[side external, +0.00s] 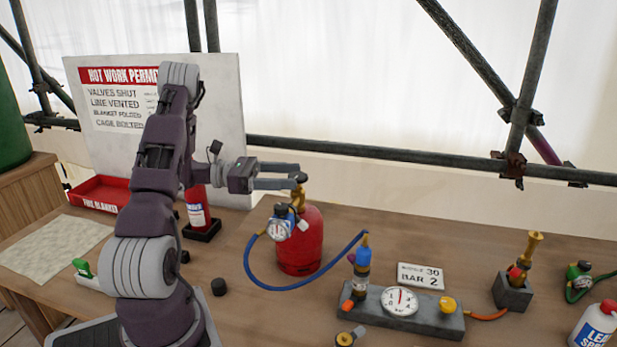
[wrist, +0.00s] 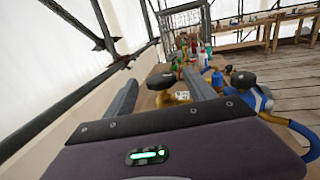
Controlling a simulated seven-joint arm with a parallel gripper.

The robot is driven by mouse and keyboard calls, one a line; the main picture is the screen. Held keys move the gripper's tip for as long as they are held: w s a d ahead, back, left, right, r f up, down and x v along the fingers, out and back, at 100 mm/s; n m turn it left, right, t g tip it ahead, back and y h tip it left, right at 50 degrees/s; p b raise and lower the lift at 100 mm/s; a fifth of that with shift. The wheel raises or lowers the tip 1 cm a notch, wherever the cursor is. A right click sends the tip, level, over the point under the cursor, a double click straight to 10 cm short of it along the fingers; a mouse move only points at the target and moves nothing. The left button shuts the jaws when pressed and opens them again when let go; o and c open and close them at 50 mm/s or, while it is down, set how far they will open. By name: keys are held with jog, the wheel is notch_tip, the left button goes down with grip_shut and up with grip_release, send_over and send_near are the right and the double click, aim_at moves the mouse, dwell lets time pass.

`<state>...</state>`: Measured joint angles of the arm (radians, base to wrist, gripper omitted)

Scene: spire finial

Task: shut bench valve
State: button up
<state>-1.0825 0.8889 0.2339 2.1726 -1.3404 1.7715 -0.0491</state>
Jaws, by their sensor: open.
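A red gas cylinder (side external: 301,248) stands upright on the bench with a brass valve (side external: 298,198) on top. A dark round knob (side external: 299,177) crowns the valve; it also shows in the wrist view (wrist: 161,81). A gauged regulator (side external: 279,229) hangs on its left side, with a blue hose (side external: 290,288) running to a grey gauge block (side external: 440,318). My gripper (side external: 296,175) is open at the cylinder's top. In the wrist view its fingers (wrist: 160,78) lie either side of the dark knob. Contact cannot be told. Which fitting is the bench valve is not labelled.
The block bears a blue-topped fitting (side external: 361,262), a gauge (side external: 400,300) and a yellow knob (side external: 447,304). A brass torch piece (side external: 528,250) and a spray bottle (side external: 595,325) stand to the right. A fire extinguisher (side external: 197,208) and red tray (side external: 100,193) are behind my arm.

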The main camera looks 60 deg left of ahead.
aim_at(302, 180)
jog(key=x, duration=0.5)
jog(key=shift+d, duration=0.15)
jog(key=shift+c, duration=0.4)
jog(key=c, duration=1.3)
jog(key=shift+m+h, duration=0.3)
jog(key=shift+h, duration=0.1)
jog(key=m+g+h, duration=0.1)
jog(key=g, duration=0.1)
jog(key=m+g+h, duration=0.4)
jog(key=shift+s+d+g, duration=0.4)
jog(key=m+g, duration=0.1)
jog(key=g, duration=0.1)
jog(key=m+g+h, duration=0.1)
jog(key=m+g, duration=0.1)
jog(key=s+m+g+h, duration=0.1)
jog(key=m+g, duration=0.1)
jog(key=g, duration=0.1)
jog(key=shift+d, duration=0.15)
jog(key=shift+s+m+g, duration=0.1)
jog(key=shift+m+g, duration=0.2)
jog(key=shift+g, duration=0.1)
